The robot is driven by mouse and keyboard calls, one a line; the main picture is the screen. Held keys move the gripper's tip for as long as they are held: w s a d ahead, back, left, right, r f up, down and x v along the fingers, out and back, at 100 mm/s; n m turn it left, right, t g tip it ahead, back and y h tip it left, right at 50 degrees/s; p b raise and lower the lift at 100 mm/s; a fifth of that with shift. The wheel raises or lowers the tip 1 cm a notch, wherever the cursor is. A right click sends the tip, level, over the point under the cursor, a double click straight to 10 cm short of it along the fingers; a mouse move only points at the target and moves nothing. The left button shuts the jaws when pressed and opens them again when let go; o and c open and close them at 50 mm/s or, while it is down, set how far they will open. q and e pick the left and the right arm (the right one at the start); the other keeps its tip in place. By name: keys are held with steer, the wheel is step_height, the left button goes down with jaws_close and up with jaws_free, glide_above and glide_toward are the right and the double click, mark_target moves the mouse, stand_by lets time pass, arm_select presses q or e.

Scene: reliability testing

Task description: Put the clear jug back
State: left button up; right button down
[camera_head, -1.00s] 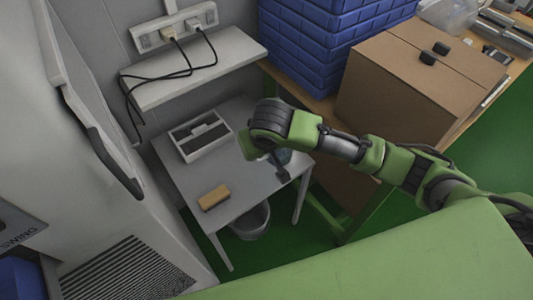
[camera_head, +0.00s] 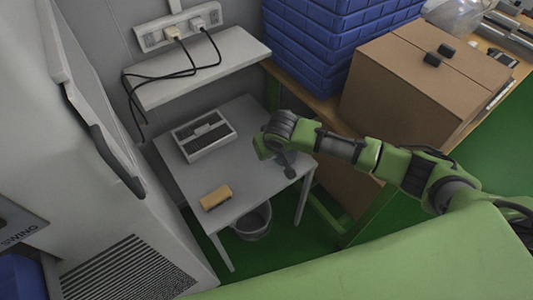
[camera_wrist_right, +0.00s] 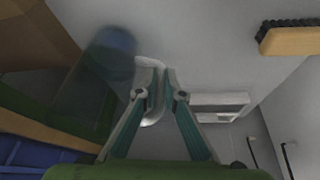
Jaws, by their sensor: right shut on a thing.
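The clear jug (camera_wrist_right: 102,70) is a see-through, bluish cylinder with a pale handle (camera_wrist_right: 152,112) in the right wrist view. My right gripper (camera_wrist_right: 166,80) is shut on the handle, with one finger on each side of it. In the head view my right gripper (camera_head: 286,172) is over the right part of the small grey table (camera_head: 250,125); my wrist hides most or all of the jug there. I cannot tell whether the jug's base touches the tabletop. My left gripper is out of view.
A brush with a wooden back (camera_head: 215,197) lies at the table's front left. A white tray (camera_head: 203,135) stands at the back, below a wall shelf (camera_head: 205,70) with cables. Blue crates (camera_head: 320,45) and a cardboard box (camera_head: 420,80) stand to the right. A bin (camera_head: 252,222) is under the table.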

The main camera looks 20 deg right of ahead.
steer(key=c, duration=2.1)
jaws_free()
steer(key=shift+f, duration=0.1)
steer(key=shift+c, duration=0.2)
steer(key=v, duration=1.2)
steer(key=shift+p, duration=0.45)
